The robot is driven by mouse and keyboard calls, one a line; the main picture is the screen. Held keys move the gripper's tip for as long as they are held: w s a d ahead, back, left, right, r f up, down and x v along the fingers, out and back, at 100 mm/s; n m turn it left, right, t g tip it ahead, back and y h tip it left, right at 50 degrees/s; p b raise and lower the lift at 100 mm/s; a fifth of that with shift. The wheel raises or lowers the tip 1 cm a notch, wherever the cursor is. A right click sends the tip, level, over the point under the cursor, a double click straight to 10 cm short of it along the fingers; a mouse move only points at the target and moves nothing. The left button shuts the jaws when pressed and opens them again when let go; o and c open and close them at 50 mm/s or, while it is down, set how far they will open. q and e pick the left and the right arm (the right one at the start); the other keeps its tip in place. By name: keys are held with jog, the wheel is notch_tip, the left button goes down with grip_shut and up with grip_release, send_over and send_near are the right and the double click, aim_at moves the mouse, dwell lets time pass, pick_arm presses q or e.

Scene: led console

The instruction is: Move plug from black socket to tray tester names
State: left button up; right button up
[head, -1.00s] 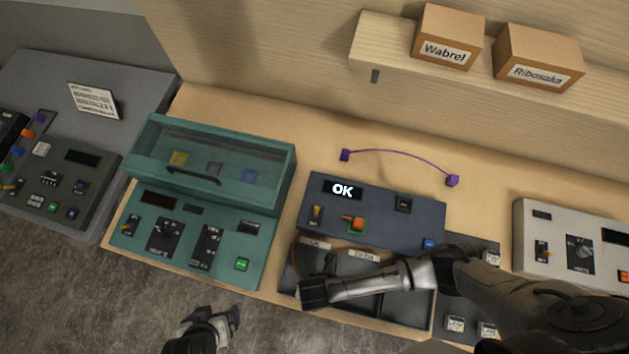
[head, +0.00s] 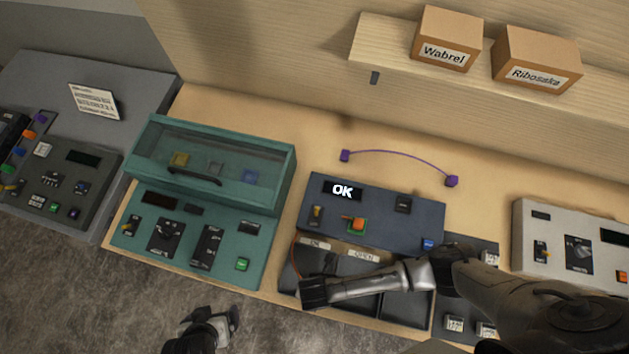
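The dark blue tester (head: 372,236) stands mid-table with its display (head: 342,190) lit "OK". A dark tray (head: 408,308) with compartments and small labels, too blurred to read surely, lies in front. A thin orange cable (head: 296,248) runs down at its left. My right gripper (head: 312,292) is over the left compartment; its fingers and anything between them cannot be made out. My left gripper (head: 211,318) is open and empty above the floor.
A purple cable (head: 400,154) with a plug at each end lies behind the tester. A green console (head: 190,235) with a glazed lid is at left, a white console (head: 560,240) at right. A shelf (head: 388,50) with two boxes hangs above.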

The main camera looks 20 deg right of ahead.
dwell(0.3)
jog(key=o, duration=0.9)
jog(key=shift+o, duration=0.4)
jog(key=o, duration=0.4)
jog(key=shift+a, duration=0.15)
jog(key=shift+c, duration=0.4)
